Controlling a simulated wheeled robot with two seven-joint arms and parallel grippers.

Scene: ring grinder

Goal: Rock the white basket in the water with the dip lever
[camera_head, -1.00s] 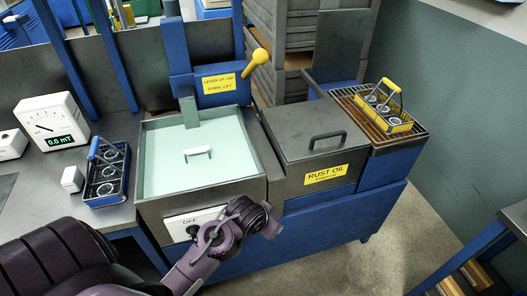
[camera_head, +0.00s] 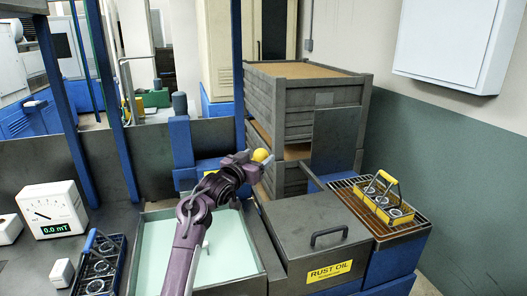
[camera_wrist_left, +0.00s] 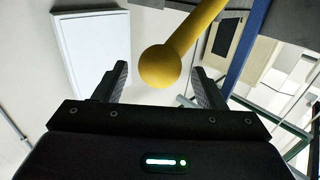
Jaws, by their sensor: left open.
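The dip lever ends in a yellow ball knob (camera_head: 261,155), partly hidden behind my left gripper (camera_head: 248,165). In the left wrist view the knob (camera_wrist_left: 160,66) and its yellow rod stand in front of my open jaws, lined up with the gap between the two black fingers. I cannot tell whether the fingers touch it. The water tank (camera_head: 260,284) holds pale green water (camera_head: 225,255). Only a bit of the basket's white handle (camera_head: 206,243) shows above the water beside my left arm; the rest is hidden. My right gripper is out of view.
A closed grey rust oil box (camera_head: 318,235) stands right of the tank. A yellow-handled basket (camera_head: 384,205) sits on a wire rack beyond it. A blue-handled basket (camera_head: 98,268) and a meter reading 0.0 mT (camera_head: 52,210) stand on the left bench. Stacked grey crates (camera_head: 305,95) rise behind.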

